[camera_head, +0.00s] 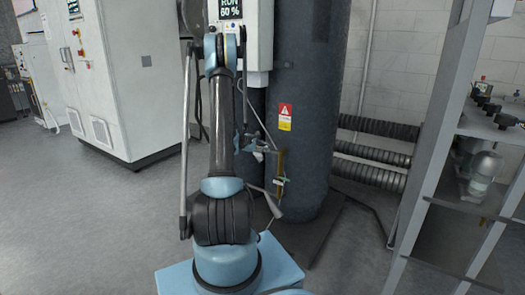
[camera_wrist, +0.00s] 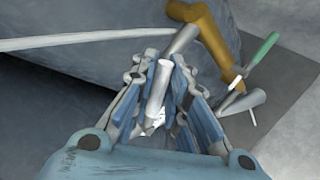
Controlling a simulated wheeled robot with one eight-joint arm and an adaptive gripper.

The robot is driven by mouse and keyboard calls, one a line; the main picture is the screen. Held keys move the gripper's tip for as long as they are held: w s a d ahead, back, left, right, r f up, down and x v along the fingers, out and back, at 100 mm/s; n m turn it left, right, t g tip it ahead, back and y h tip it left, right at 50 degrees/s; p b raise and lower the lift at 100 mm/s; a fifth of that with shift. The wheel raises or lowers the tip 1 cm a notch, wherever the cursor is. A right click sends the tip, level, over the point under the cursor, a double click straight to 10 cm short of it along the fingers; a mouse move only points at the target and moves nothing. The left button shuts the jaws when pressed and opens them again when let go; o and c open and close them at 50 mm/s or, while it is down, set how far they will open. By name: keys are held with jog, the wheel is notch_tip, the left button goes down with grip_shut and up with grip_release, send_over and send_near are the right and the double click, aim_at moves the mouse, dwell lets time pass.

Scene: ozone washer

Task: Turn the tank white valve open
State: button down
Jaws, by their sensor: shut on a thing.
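The dark grey tank (camera_head: 312,90) stands upright beyond my arm, with a brass pipe (camera_head: 281,163) on its near side. In the wrist view the brass pipe (camera_wrist: 208,30) carries a grey cylindrical stub. A pale grey-white rod-shaped handle (camera_wrist: 157,88) lies between the fingers of my gripper (camera_wrist: 165,85), which is shut on it. A small bright white part (camera_wrist: 152,125) shows behind the fingers. In the head view my gripper (camera_head: 252,147) is at the tank's lower front, beside the brass pipe. The fingers hide much of the valve, and its turn angle is unclear.
A green lever (camera_wrist: 263,48) and a grey tapered piece (camera_wrist: 244,103) sit right of my gripper. A long pale rod (camera_wrist: 80,39) crosses left. Black ribbed hoses (camera_head: 375,150) and a metal shelf (camera_head: 480,195) stand right; a white cabinet (camera_head: 100,75) stands left, with open floor before it.

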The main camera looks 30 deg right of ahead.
jog(key=shift+s, duration=0.2)
jog(key=c, duration=1.6)
grip_release()
jog(key=shift+w, duration=0.1)
jog(key=shift+o, duration=0.2)
jog(key=shift+a, duration=0.1)
jog(key=v, duration=1.2)
jog(key=shift+w, duration=0.1)
